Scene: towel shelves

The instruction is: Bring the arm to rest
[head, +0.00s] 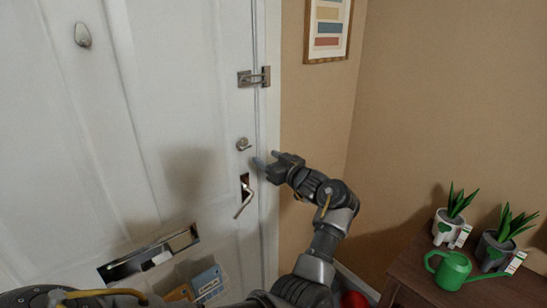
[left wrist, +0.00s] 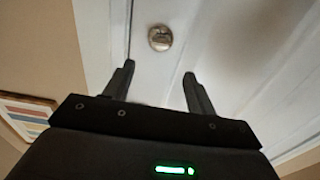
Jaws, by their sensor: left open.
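My left gripper (head: 267,159) is held out in front of the white door (head: 180,60), near the door's right edge and frame. Its two fingers also show in the left wrist view (left wrist: 158,72), spread apart with nothing between them. A round metal lock knob (head: 243,144) sits just left of the fingertips in the head view. In the left wrist view the lock knob (left wrist: 160,38) appears beyond the gap between the fingers, apart from them. The left arm is stretched up from the bottom of the head view. My right gripper is not in view.
A lever handle (head: 243,199) is below the knob and a metal latch (head: 254,77) above. A mail slot (head: 150,256) is low on the door, with envelopes (head: 207,283) beneath. A dark wooden cabinet (head: 410,272) at right holds potted plants and a green watering can (head: 453,270).

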